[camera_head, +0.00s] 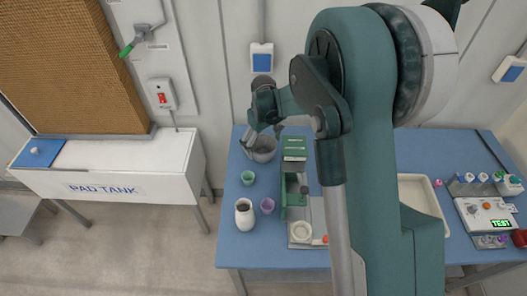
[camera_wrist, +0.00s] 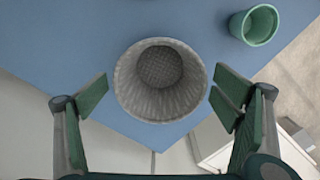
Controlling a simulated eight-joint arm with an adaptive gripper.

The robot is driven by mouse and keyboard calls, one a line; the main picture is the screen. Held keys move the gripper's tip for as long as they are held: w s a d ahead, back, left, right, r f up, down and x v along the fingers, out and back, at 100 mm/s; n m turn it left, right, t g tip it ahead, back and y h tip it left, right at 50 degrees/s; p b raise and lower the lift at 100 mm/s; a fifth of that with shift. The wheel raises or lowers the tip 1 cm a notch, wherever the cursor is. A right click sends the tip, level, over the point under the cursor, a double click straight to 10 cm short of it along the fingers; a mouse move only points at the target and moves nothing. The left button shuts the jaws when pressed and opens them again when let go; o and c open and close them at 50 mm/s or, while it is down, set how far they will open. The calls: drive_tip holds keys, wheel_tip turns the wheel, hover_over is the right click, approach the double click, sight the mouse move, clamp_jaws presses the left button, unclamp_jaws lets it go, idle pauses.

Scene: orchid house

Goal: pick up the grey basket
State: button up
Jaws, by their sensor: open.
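The grey basket (camera_head: 264,150) stands upright at the back left corner of the blue table (camera_head: 231,215). In the wrist view the basket (camera_wrist: 128,88) is seen from above, with its round opening and woven, empty-looking inside. My gripper (camera_wrist: 160,98) is open, its green-padded fingers spread left and right of the basket. The right fingertips look close to the rim; I cannot tell whether they touch. In the head view my gripper (camera_head: 262,132) is over and beside the basket and hides part of it.
A green cup (camera_head: 248,177) stands just in front of the basket and also shows in the wrist view (camera_wrist: 260,26). The white pad tank (camera_head: 120,165) is left, beyond a gap.

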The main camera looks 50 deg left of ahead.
idle(0.4)
drive_tip(key=c, duration=1)
drive_tip(key=shift+r, duration=0.1)
drive_tip(key=shift+r, duration=4.9)
